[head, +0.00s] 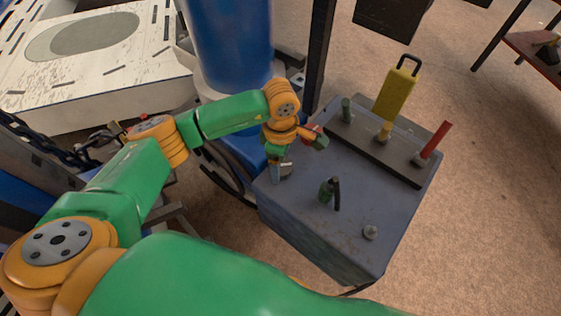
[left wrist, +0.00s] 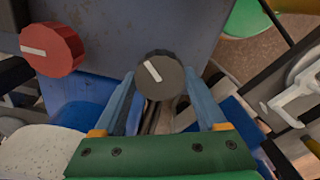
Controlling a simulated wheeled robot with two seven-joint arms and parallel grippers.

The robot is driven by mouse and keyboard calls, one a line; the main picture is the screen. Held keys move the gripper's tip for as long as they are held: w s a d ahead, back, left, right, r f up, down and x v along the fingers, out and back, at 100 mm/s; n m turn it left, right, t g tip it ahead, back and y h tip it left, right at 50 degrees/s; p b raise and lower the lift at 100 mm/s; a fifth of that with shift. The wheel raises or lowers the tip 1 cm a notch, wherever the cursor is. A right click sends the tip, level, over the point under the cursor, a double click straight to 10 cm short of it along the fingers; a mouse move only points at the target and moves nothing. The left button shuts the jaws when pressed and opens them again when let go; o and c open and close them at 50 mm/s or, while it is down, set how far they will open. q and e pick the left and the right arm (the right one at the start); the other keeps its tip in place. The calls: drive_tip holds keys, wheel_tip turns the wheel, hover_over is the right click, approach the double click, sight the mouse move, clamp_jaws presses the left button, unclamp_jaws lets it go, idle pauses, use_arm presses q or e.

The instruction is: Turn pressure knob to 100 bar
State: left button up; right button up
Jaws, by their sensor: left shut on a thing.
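A dark grey round knob (left wrist: 160,76) with a white pointer line sits on the side of the grey-blue console (head: 310,215). In the left wrist view its line slants from upper left to lower right. My left gripper (left wrist: 158,88) has its two blue fingers on either side of this knob and is shut on it; it also shows at the console's left edge in the head view (head: 278,168). A red knob (left wrist: 52,48) with a nearly level white line is to the left in the wrist view. I see no readable scale or bar reading. My right gripper is out of view.
A blue cylinder (head: 228,45) stands behind my left arm. Carpet to the right is open.

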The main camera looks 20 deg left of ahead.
use_arm(q)
drive_tip(key=n, duration=0.4)
drive_tip(key=shift+b, duration=0.35)
drive_tip(key=shift+n, duration=2.1)
drive_tip(key=o, duration=1.3)
wheel_tip(320, 180, up, 7)
drive_tip(key=shift+r, duration=0.1)
